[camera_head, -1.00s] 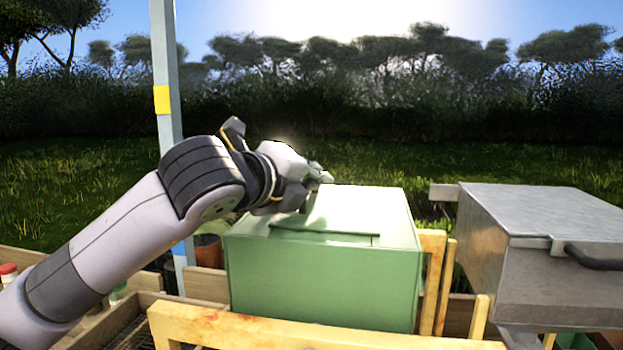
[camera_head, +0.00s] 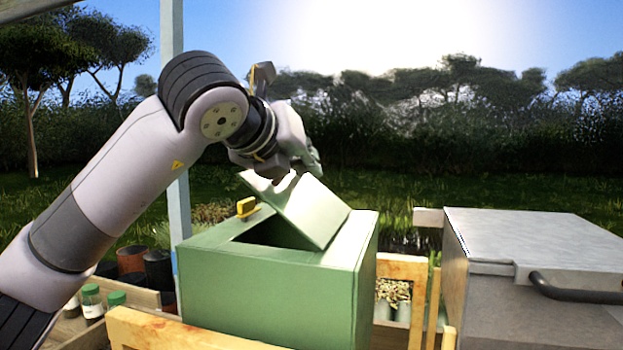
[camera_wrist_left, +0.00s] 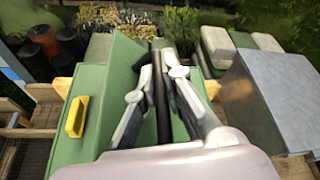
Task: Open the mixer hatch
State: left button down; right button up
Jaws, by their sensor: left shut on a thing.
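The mixer is a green box (camera_head: 270,300) in the middle of the head view. Its hatch (camera_head: 312,212) is a green flap, raised and tilted, with a dark opening below its left part. My left gripper (camera_head: 305,165) is at the raised upper edge of the hatch and shut on it; the fingertips are partly hidden in the head view. In the left wrist view the fingers (camera_wrist_left: 162,85) close around a dark narrow bar or edge. My right gripper is not in view.
A grey metal box (camera_head: 540,240) with a dark handle stands to the right. Wooden rails (camera_head: 175,330) run in front of the mixer. Several pots and jars (camera_head: 130,265) stand at the left.

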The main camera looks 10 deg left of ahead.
aim_at(322, 207)
pick_arm(q)
jog(key=d+m, duration=0.1)
jog(key=d+r+y, duration=0.1)
jog(key=d+m+y, duration=0.1)
jog(key=shift+s+r+m, duration=0.3)
jog(key=shift+r, duration=0.05)
jog(key=s+d+f+m+t+y+b, duration=0.1)
jog(key=s+d+m+t+y+b, duration=0.1)
jog(key=d+m, duration=0.5)
jog(key=shift+d+f+y+b, duration=0.25)
jog(key=shift+d+y+b, duration=0.45)
jog(key=shift+d+y, duration=0.5)
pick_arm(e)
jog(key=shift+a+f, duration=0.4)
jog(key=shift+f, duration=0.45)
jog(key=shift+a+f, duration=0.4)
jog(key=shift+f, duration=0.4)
pick_arm(q)
jog(key=shift+d, duration=0.1)
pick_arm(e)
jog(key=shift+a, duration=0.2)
